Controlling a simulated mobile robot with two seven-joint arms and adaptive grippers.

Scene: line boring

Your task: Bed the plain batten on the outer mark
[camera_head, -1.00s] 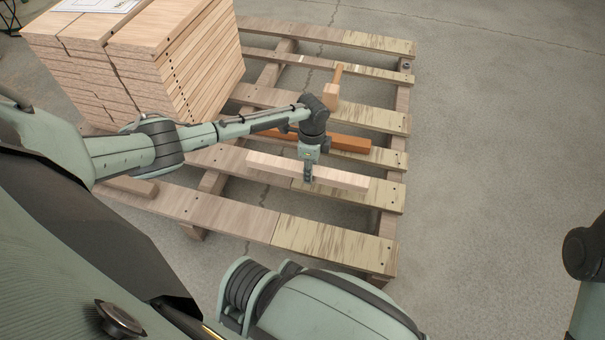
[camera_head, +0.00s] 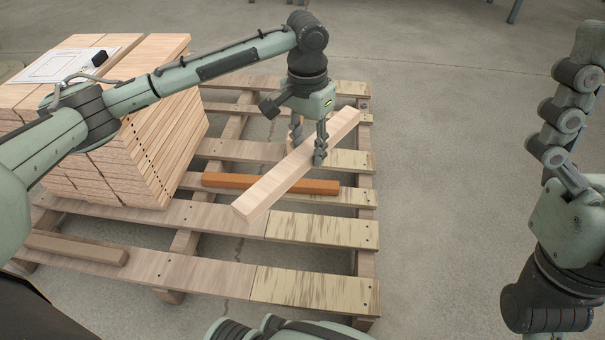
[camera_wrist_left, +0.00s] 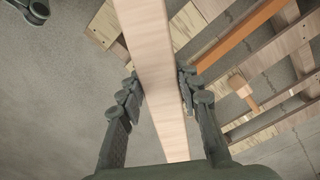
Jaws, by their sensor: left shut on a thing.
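The plain pale batten (camera_head: 265,192) is held in the air over the pallet (camera_head: 315,284), slanting from lower left to upper right. My left gripper (camera_head: 320,158) is shut on it, a little right of its middle. In the left wrist view the batten (camera_wrist_left: 158,65) runs between the two fingers (camera_wrist_left: 160,98). An orange-brown batten (camera_head: 226,181) lies across the pallet behind and below it. I cannot make out the outer mark. My right gripper (camera_head: 568,120) points upward at the right edge, seen side-on; its opening is unclear.
A tall stack of boards (camera_head: 150,150) stands on the pallet's left, with a sheet (camera_head: 65,65) on top. A brown wood piece (camera_head: 75,248) lies at the front left. A mallet (camera_wrist_left: 240,85) lies on the pallet. Bare floor (camera_head: 450,200) is free to the right.

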